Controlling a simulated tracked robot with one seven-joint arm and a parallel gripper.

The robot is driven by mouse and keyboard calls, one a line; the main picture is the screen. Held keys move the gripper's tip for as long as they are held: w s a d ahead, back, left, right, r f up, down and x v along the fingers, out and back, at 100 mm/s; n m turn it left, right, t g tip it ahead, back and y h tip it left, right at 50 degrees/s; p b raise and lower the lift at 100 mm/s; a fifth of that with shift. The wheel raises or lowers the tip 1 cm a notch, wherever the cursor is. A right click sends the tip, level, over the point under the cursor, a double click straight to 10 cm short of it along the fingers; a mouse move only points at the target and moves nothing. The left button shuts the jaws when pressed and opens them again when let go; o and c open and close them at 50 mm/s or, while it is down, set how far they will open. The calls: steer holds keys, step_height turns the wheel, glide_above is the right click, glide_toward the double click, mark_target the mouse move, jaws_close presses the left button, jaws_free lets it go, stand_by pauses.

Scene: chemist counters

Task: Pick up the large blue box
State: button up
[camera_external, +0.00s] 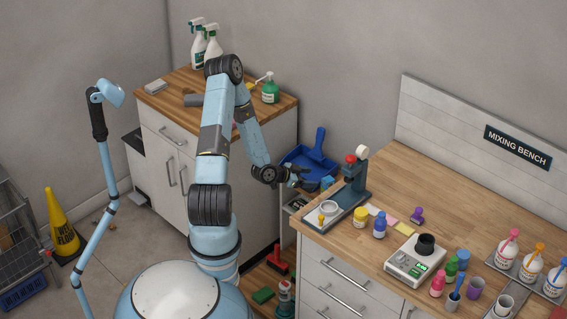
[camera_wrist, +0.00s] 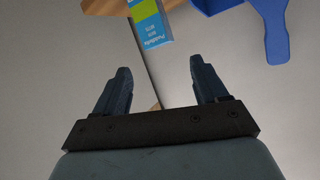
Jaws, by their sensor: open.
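A blue box (camera_wrist: 152,24) with white lettering and a green band is at the top of the wrist view, cut off by the frame edge. It lies ahead of my fingertips, apart from them and roughly in line with the gap. In the outside view a small blue shape (camera_external: 327,183) just right of my gripper appears to be this box. My gripper (camera_wrist: 160,72) is open, with nothing between its fingers. In the outside view my gripper (camera_external: 300,179) reaches over the space between the two counters, and its fingers are hard to make out.
A blue dustpan (camera_external: 296,158) with an upright blue handle (camera_external: 318,143) is close behind my gripper; the handle also shows in the wrist view (camera_wrist: 277,42). A press-like stand (camera_external: 356,176) is at the left end of the mixing bench (camera_external: 416,197). Spray bottles (camera_external: 198,48) stand on the far counter.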

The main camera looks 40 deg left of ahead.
mark_target(332, 179)
steer(key=shift+s+f+n+t, duration=1.4)
steer(key=shift+f+n+t, duration=0.6)
steer(key=shift+f+t, duration=0.6)
steer(key=shift+y, duration=0.4)
steer(key=x, duration=1.3)
steer(key=shift+w+d+r, duration=0.3)
steer(key=shift+d, duration=0.1)
steer(key=shift+c, duration=0.3)
steer(key=c, duration=1)
